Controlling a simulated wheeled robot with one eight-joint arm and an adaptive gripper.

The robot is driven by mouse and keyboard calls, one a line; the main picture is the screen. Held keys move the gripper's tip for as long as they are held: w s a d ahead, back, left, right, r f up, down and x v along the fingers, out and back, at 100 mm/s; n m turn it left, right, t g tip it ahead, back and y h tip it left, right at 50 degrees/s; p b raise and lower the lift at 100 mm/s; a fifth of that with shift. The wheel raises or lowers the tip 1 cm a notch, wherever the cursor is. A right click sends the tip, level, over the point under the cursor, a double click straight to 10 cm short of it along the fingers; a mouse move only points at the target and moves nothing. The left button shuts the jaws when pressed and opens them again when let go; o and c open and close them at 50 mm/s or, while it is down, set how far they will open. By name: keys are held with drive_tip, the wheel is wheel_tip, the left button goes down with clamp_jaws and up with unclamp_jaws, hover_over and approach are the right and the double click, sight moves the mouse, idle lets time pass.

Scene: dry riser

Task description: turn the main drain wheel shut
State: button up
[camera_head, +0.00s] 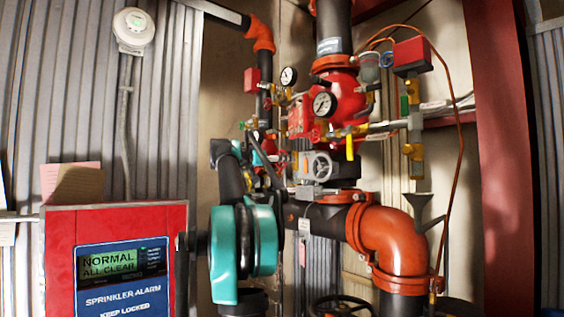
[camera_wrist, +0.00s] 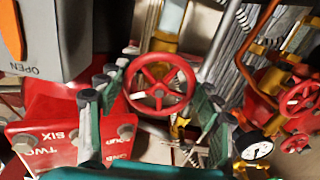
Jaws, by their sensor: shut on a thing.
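A red spoked handwheel (camera_wrist: 159,89), which I take to be the main drain wheel, is in the middle of the wrist view. My gripper (camera_wrist: 164,84) has one green-padded finger on each side of it, and it is shut on the wheel's rim. The exact contact at the pads is hard to see. In the head view my arm stands in front of the pipework, with my gripper (camera_head: 266,160) small and partly hidden at the left riser pipe. The held wheel cannot be made out clearly there.
Another red wheel (camera_wrist: 301,97) and a gauge (camera_wrist: 257,150) are at right in the wrist view. A grey box marked OPEN (camera_wrist: 65,35) is at upper left. A red alarm panel (camera_head: 115,215) reads NORMAL, ALL CLEAR. An orange elbow pipe (camera_head: 395,240) is right of my arm.

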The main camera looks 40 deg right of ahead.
drive_tip(key=shift+m, duration=1.2)
drive_tip(key=o, duration=1.2)
drive_tip(key=shift+c, duration=0.2)
drive_tip(key=shift+a, duration=0.1)
drive_tip(key=a, duration=1.2)
drive_tip(key=shift+s, duration=0.4)
drive_tip(key=shift+f, duration=0.1)
